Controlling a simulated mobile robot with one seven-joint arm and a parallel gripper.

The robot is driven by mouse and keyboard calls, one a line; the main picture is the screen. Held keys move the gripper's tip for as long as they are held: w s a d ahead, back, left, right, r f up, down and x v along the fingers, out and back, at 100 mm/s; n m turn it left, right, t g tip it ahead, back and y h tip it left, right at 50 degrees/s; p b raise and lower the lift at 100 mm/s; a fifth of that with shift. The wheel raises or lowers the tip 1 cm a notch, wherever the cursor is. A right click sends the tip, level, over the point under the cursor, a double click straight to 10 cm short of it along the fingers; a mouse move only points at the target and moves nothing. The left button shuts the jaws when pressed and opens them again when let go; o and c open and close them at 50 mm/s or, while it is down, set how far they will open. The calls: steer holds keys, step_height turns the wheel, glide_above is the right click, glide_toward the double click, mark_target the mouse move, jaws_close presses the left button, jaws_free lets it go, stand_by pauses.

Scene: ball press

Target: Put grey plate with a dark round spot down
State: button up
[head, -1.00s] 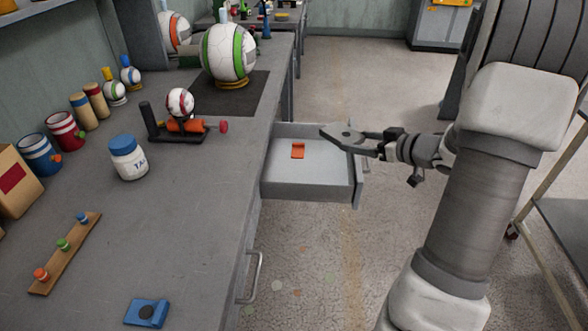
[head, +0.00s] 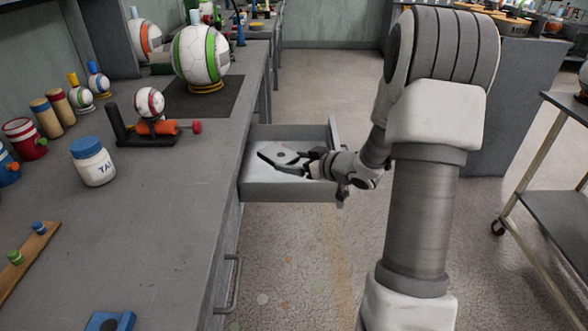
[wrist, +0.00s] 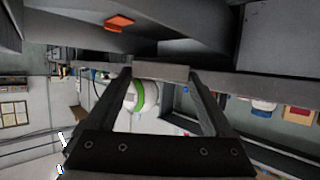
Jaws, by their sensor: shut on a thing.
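My gripper (head: 308,161) is shut on the grey plate with a dark round spot (head: 275,153). It holds the plate over the open drawer (head: 288,190), and the plate looks tilted. I cannot tell whether the plate touches the drawer. In the wrist view the plate (wrist: 160,72) shows nearly edge-on between the fingertips. A small orange piece (wrist: 120,22) lies in the drawer in the wrist view; in the head view it is hidden now.
The grey workbench (head: 170,240) runs along the left. On it stand a white jar with a blue lid (head: 92,162), a ball press (head: 150,125) and a large ball (head: 202,55). A blue plate (head: 108,321) lies at the near edge. A cart (head: 550,200) stands at the right.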

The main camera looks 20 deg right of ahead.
steer(key=shift+f, duration=0.35)
steer(key=shift+f, duration=0.55)
steer(key=o, duration=1.5)
steer(key=shift+o, duration=0.2)
steer(key=shift+s+d+r+p, duration=0.1)
steer(key=shift+s+r+p, duration=0.05)
steer(key=shift+r, duration=0.3)
steer(key=shift+s+d+r+p, duration=0.1)
steer(key=shift+r+p, duration=0.05)
steer(key=shift+r, duration=0.25)
steer(key=p+v, duration=0.3)
steer(key=v, duration=0.8)
steer(key=shift+s+f+p, duration=0.15)
steer(key=shift+s+p, duration=0.05)
steer(key=shift+p, duration=0.1)
